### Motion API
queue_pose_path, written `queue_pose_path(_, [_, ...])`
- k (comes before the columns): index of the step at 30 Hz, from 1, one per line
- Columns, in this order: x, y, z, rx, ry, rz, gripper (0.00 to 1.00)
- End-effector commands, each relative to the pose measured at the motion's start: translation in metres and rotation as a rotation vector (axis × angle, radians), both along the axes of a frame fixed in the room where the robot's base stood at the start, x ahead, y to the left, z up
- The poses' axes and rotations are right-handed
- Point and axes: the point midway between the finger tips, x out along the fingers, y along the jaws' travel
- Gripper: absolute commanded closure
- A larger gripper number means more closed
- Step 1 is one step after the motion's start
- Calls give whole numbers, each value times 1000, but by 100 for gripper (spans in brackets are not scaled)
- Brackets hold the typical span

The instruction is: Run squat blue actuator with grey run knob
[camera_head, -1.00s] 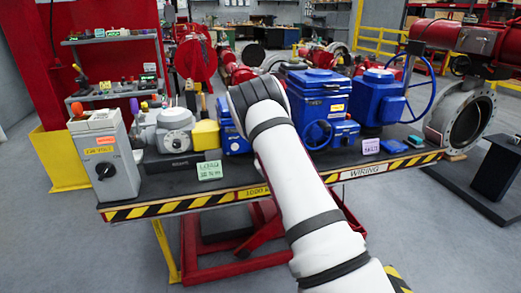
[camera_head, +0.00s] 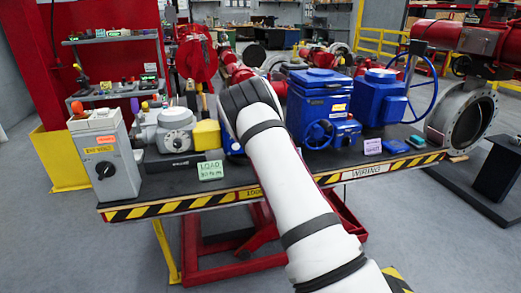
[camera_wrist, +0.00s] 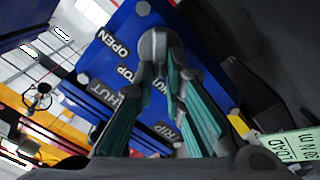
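The squat blue actuator (camera_head: 234,147) is almost wholly hidden behind my arm in the head view. In the wrist view a blue actuator face (camera_wrist: 110,25) fills the middle, with labels reading OPEN, SHUT and TRIP and others partly covered. A rounded grey knob (camera_wrist: 157,41) stands on that face, just beyond the fingertips. My gripper (camera_wrist: 165,75) points at the face, with teal-padded fingers converging at the knob's lower edge. A narrow gap shows between the fingers. Whether they touch the knob is unclear. The head view does not show the fingers.
A taller blue actuator (camera_head: 319,100) with a handwheel and another blue unit (camera_head: 380,92) stand to the right on the bench (camera_head: 240,180). A yellow box (camera_head: 206,134), a grey actuator (camera_head: 176,120) and a grey switch box (camera_head: 103,155) stand left. A green LOAD card (camera_head: 210,171) also shows in the wrist view (camera_wrist: 288,146).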

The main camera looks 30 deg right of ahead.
Motion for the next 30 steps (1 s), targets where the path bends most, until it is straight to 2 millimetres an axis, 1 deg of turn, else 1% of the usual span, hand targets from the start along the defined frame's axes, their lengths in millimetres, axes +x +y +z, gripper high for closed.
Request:
queue_pose_path(1, [0, 1, 0, -1, 2, 1, 80])
queue_pose_path(2, [0, 1, 0, -1, 2, 1, 73])
queue_pose_path(3, [0, 1, 0, -1, 2, 1, 69])
queue_pose_path(11, [0, 0, 0, 0, 1, 1, 69])
queue_pose_path(15, [-6, 2, -1, 1, 1, 0, 69])
queue_pose_path(17, [-13, 4, -1, 2, 2, 0, 69])
queue_pose_path(20, [-29, 9, 0, 2, 2, 0, 69])
queue_pose_path(24, [-58, 17, -1, 2, 4, -1, 69])
queue_pose_path(30, [-93, 27, -1, 1, 3, -1, 69])
